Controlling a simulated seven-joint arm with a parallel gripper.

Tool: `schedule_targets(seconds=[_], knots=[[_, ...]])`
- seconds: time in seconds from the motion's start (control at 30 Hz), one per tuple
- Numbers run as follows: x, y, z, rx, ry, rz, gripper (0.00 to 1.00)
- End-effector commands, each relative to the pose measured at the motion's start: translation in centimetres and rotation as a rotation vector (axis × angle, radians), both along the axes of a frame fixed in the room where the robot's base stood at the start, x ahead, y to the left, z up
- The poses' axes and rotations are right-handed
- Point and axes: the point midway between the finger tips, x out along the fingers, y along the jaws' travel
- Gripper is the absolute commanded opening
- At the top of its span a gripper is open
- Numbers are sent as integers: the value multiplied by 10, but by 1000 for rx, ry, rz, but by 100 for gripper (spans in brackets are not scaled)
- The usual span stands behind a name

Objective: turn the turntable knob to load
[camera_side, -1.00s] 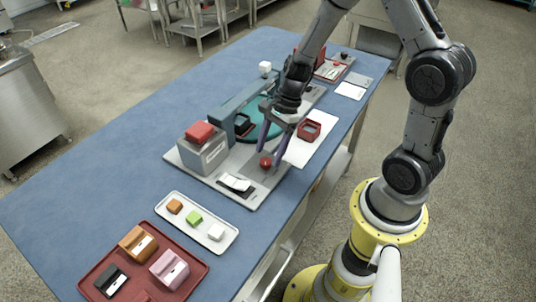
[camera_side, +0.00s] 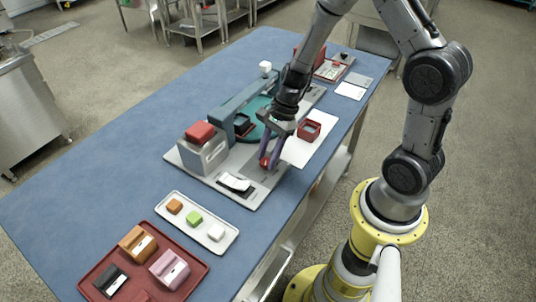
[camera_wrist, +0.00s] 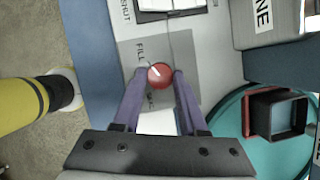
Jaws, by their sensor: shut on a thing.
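The turntable knob is a red round knob (camera_wrist: 160,76) with a white pointer line, set on a grey label plate (camera_wrist: 133,52). In the wrist view the pointer slants to the upper left, near the printed word "FILL". Other printing on the plate is partly hidden. My gripper (camera_wrist: 160,78) has its two purple fingers on either side of the knob, closed on it. In the side view my gripper (camera_side: 270,160) reaches down over the knob, which is mostly covered by the fingers. The green turntable (camera_side: 257,131) lies behind; it carries a dark square cup (camera_wrist: 279,114).
A grey machine block (camera_side: 205,150) with a red top and an arm over the turntable stands left of my gripper. A black-and-white rocker (camera_side: 235,183) lies in front. A red square holder (camera_side: 309,130) is at right. A white tray (camera_side: 182,224) holds small cubes.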

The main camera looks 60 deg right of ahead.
Motion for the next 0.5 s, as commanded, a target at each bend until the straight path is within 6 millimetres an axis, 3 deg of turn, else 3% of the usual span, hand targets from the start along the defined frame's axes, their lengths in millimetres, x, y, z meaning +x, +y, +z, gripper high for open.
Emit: schedule_targets(seconds=[0.27, 0.5], knots=[[1, 0, 0, 0, -1, 29, 0], [2, 0, 0, 0, -1, 156, 0]])
